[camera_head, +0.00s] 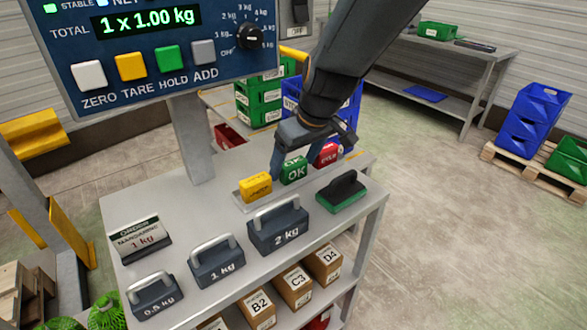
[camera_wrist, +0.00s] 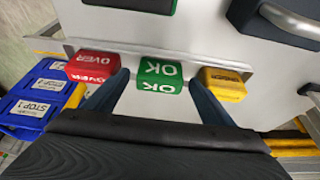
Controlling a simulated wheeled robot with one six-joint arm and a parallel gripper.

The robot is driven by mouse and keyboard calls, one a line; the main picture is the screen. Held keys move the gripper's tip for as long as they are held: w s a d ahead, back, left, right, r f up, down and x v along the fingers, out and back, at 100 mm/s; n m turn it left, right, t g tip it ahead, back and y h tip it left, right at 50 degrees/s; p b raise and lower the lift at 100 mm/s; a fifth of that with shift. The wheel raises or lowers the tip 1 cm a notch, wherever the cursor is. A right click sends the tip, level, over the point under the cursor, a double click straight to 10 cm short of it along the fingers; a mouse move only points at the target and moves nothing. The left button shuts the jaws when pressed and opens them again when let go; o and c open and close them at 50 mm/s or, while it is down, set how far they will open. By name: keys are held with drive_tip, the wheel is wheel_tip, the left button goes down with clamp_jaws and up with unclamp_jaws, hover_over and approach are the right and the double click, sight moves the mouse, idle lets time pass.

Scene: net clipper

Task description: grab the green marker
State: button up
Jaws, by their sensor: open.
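The green marker (camera_head: 293,170) is a small block lettered "OK", in a shallow tray (camera_head: 238,200) on the grey table. A yellow block (camera_head: 256,187) stands to its left and a red block (camera_head: 327,154) to its right. In the wrist view the green marker (camera_wrist: 160,75) lies between the red block (camera_wrist: 93,66) and the yellow block (camera_wrist: 224,83). My gripper (camera_wrist: 160,82) is open, its two fingers pointing toward the green marker, one on either side of its line. In the head view my gripper (camera_head: 288,158) is at the marker; contact is unclear.
Grey weights, including the 2 kg one (camera_head: 278,226), stand in front. The scale display (camera_head: 150,50) rises at the back left on a post. Boxes (camera_head: 295,284) sit on the shelf below.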

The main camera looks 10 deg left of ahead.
drive_tip(key=shift+x, duration=0.95)
drive_tip(key=c, duration=1.2)
